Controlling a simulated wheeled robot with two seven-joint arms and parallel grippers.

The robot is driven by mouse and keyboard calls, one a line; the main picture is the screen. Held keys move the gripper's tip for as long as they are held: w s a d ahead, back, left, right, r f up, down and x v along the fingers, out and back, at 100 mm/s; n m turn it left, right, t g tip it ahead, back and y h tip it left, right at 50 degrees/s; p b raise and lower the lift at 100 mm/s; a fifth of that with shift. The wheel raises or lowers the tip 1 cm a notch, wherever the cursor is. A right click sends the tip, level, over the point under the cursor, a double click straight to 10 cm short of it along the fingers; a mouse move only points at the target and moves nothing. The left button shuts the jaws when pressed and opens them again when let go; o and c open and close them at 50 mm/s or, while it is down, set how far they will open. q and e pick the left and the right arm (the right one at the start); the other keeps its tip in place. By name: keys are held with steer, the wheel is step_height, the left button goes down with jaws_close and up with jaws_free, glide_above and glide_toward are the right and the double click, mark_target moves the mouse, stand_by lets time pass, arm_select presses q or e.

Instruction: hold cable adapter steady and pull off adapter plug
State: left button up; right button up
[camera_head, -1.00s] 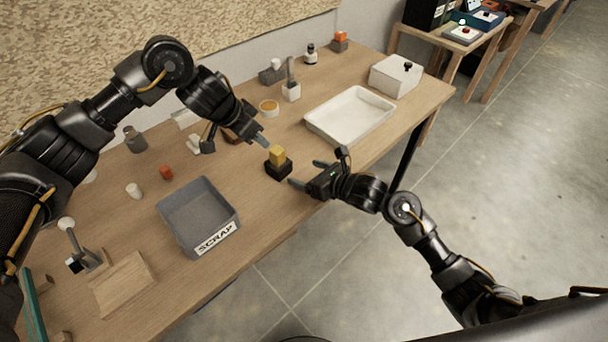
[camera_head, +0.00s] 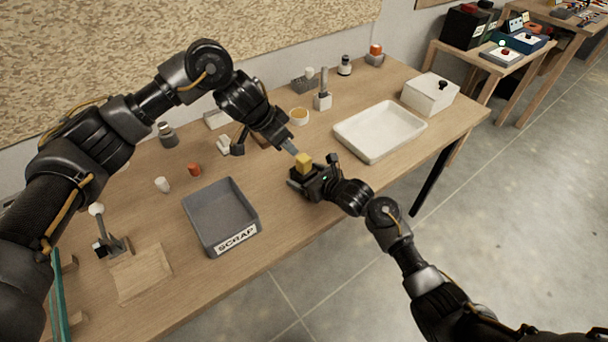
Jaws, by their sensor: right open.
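The adapter plug, a yellow block (camera_head: 303,160), stands upright on top of the cable adapter, a dark base (camera_head: 295,174) on the table. My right gripper (camera_head: 303,180) is open, low beside the dark base on its near right side. Its fingers blend with the base, and I cannot tell whether they touch it. My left gripper (camera_head: 290,147) points down from the upper left, its grey fingertip close beside the yellow block. How far apart its fingers are is not clear.
A grey SCRAP bin (camera_head: 246,238) stands to the left. A white tray (camera_head: 349,146) and a white lidded box (camera_head: 430,97) stand to the right. The table (camera_head: 300,222) is clear in front of the adapter.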

steer(key=shift+w+a+f, duration=0.25)
steer(key=shift+w+a, duration=0.15)
steer(key=shift+w, duration=0.05)
